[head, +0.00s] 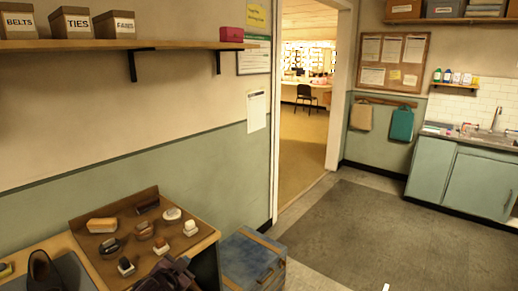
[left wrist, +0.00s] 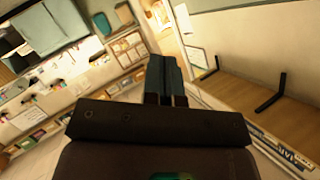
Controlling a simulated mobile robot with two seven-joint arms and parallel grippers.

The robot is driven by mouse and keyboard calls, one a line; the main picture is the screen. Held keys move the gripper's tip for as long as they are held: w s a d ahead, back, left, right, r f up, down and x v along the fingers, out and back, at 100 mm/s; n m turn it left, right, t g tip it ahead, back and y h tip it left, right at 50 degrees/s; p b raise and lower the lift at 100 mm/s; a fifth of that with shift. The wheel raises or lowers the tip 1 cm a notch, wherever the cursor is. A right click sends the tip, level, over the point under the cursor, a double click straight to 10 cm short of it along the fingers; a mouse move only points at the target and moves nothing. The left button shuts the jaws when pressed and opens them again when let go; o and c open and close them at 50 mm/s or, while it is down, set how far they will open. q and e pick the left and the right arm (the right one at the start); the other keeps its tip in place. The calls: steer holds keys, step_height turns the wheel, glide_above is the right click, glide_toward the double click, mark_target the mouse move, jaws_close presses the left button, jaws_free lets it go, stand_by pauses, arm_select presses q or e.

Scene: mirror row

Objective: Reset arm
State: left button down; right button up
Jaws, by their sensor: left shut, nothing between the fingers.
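My left gripper (head: 168,273) shows as a dark shape at the bottom edge of the head view, in front of the near right corner of the wooden bench. In the left wrist view the left gripper (left wrist: 165,75) has its two dark fingers together with nothing between them. That view is tilted and shows the wall shelf and the room beyond the fingers. My right gripper is in neither view.
A brown tray (head: 78,232) with several brushes lies on the bench. A dark shoe (head: 42,270) sits at left. A blue chest (head: 252,258) stands right of the bench. A wall shelf (head: 130,46) holds boxes above. Grey floor (head: 350,235) is clear toward the sink cabinet (head: 478,185).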

arm_select(q)
steer(key=s+a+f+n+g, duration=0.1)
steer(key=s+f, duration=0.4)
steer(key=s, duration=0.6)
steer(key=s+a+f+n+y+b, duration=0.1)
steer(key=s+a+f+n, duration=0.2)
steer(key=s, duration=0.8)
steer(key=s+a+f+n+g+y, duration=0.1)
steer(key=s+a+f+n, duration=0.1)
steer(key=s+f, duration=0.5)
steer(key=s+n, duration=0.1)
steer(key=s, duration=0.2)
steer(key=shift+s+a+f+n+g, duration=0.3)
steer(key=shift+s+a+f+n, duration=0.05)
steer(key=shift+s+n, duration=0.05)
